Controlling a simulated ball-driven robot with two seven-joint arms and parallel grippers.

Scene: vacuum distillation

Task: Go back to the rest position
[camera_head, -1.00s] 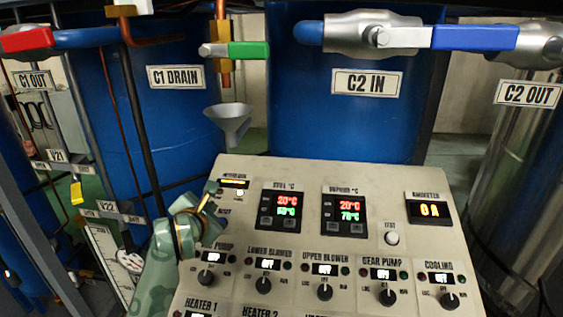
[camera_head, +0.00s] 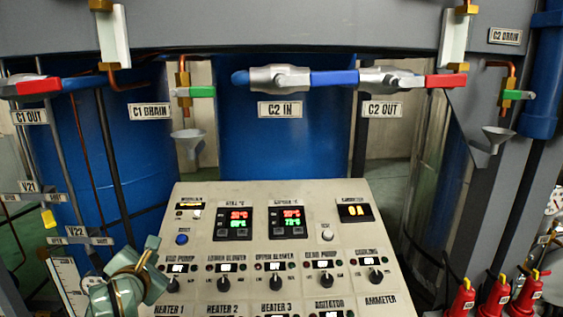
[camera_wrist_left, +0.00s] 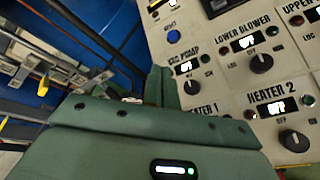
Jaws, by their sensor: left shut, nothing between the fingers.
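My left gripper (camera_head: 148,262) is green and shows at the lower left of the head view, by the left edge of the control panel (camera_head: 330,204). In the left wrist view its fingers (camera_wrist_left: 159,86) are together with nothing between them. They lie beside the panel's left side, near the pump knob (camera_wrist_left: 192,87). Whether they touch the panel is hard to tell. A blue button (camera_head: 182,239) on the panel is in plain view above and right of the gripper. My right gripper is not in view.
Valves with a blue handle (camera_head: 333,78) and a red handle (camera_head: 445,81) hang above the panel. A funnel (camera_head: 188,139) sits under the green-handled drain valve (camera_head: 202,91). Red extinguisher-like bottles (camera_head: 497,291) stand at lower right. A grey frame crosses the top.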

